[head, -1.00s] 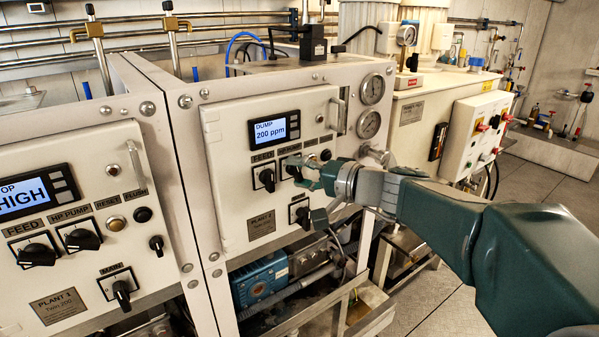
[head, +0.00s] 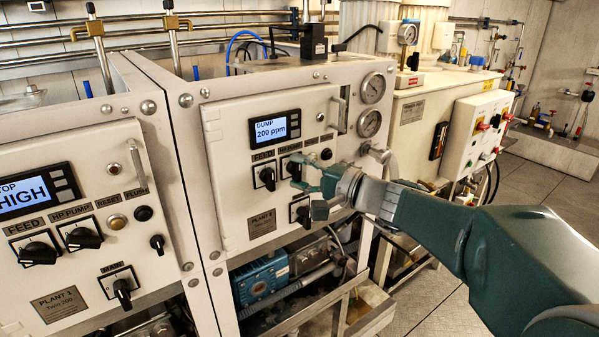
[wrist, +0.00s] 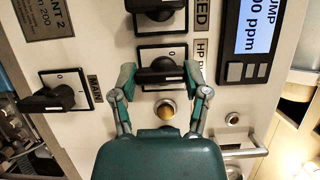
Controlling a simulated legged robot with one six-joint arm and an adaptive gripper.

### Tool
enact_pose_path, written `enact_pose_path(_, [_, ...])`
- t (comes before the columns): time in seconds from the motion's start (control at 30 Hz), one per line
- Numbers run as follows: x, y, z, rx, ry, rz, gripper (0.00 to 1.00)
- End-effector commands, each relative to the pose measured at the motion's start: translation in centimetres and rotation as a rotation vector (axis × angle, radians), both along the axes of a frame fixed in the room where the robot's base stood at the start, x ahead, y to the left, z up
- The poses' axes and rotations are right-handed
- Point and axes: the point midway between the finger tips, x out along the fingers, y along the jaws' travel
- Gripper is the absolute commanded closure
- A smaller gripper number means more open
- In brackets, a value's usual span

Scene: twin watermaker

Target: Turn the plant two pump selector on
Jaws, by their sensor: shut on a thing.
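The plant two panel (head: 225,150) has a lit display (head: 274,129) reading DUMP 200 ppm. Its black HP pump selector (head: 294,169) sits right of the feed selector (head: 267,177) and is partly hidden by my gripper (head: 305,184). In the wrist view, my gripper (wrist: 161,77) has one finger on each side of the HP pump selector (wrist: 160,70) and is shut on its black handle. The main selector (wrist: 48,99) and feed selector (wrist: 158,10) stand clear of the fingers. I cannot read the HP pump selector's position.
An amber button (wrist: 165,109) lies close beside the fingers. A metal handle (head: 343,108) and two gauges (head: 371,88) are on the right of the cabinet. The plant one panel (head: 75,220) stands at left with similar selectors. Open floor (head: 425,300) lies at right.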

Motion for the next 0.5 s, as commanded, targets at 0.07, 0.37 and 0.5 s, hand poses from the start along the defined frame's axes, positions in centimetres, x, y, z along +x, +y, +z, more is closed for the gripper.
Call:
enact_pose_path(0.07, [0.06,-0.05,-0.51,-0.004,0.012,-0.002,0.88])
enact_pose_path(0.37, [0.03,-0.03,-0.34,-0.003,0.008,-0.002,0.06])
enact_pose_path(0.5, [0.02,-0.02,-0.23,-0.003,0.005,-0.001,0.06])
